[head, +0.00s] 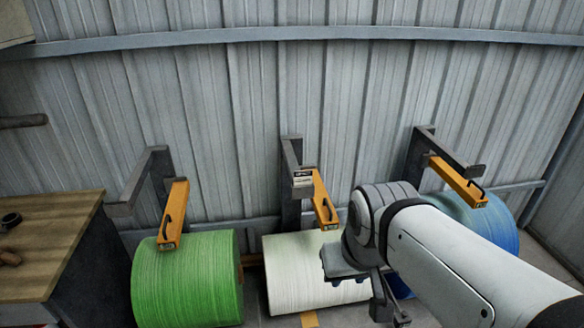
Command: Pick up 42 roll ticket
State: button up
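A small white ticket with a black band (303,179) shows at the front end of the middle wall bracket; its print is too small to read, so I cannot tell whether it is number 42.
A green roll (188,280), a white roll (300,272) and a blue roll (490,222) lie along the corrugated wall below dark brackets with orange bars. A wooden-topped bench (50,235) stands at left. My arm covers the lower right.

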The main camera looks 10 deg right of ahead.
aim_at(301, 178)
jog(key=i, duration=0.85)
jog(key=u, duration=0.05)
